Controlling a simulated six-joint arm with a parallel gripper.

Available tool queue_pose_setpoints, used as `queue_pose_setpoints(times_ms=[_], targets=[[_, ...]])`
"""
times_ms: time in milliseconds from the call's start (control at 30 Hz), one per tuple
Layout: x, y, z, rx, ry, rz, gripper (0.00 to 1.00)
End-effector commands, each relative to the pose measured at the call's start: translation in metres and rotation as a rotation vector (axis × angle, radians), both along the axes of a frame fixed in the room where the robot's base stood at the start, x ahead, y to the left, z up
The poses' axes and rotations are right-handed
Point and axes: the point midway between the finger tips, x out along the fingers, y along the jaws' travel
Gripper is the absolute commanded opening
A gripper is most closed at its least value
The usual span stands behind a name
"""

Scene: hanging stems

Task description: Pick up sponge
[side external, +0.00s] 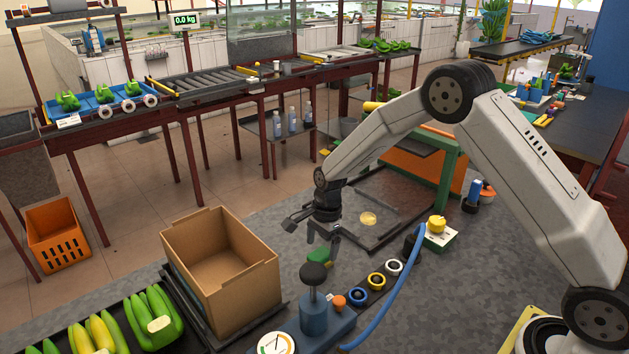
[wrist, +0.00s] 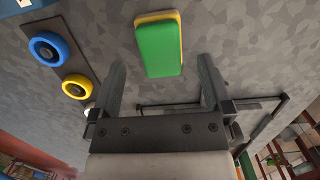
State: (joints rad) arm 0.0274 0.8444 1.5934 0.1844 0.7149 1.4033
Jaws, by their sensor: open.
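The sponge (wrist: 159,48) is a green block with a yellow layer. In the wrist view it lies on the grey mottled surface, just beyond my fingertips and roughly centred between them. In the side view the sponge (side external: 318,258) shows as a small green patch below my gripper, partly hidden by a finger. My gripper (side external: 323,241) points down above it. In the wrist view my gripper (wrist: 161,68) has its two fingers spread wide with nothing between them.
An open cardboard box (side external: 222,266) stands left of my gripper. A blue device with a black knob (side external: 314,274) stands close in front. Tape rolls, blue (side external: 357,296) and yellow (side external: 376,282), lie to the right. A framed tray (side external: 388,205) lies behind.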

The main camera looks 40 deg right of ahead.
Motion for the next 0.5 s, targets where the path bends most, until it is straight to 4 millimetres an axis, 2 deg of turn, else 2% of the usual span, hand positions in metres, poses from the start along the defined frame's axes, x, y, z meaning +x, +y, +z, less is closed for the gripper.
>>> queue_pose_setpoints(times_ms=[300, 500], targets=[[0.001, 0.005, -0.034, 0.000, 0.001, 0.000, 1.00], [0.001, 0.006, -0.039, 0.000, 0.000, 0.000, 1.00]])
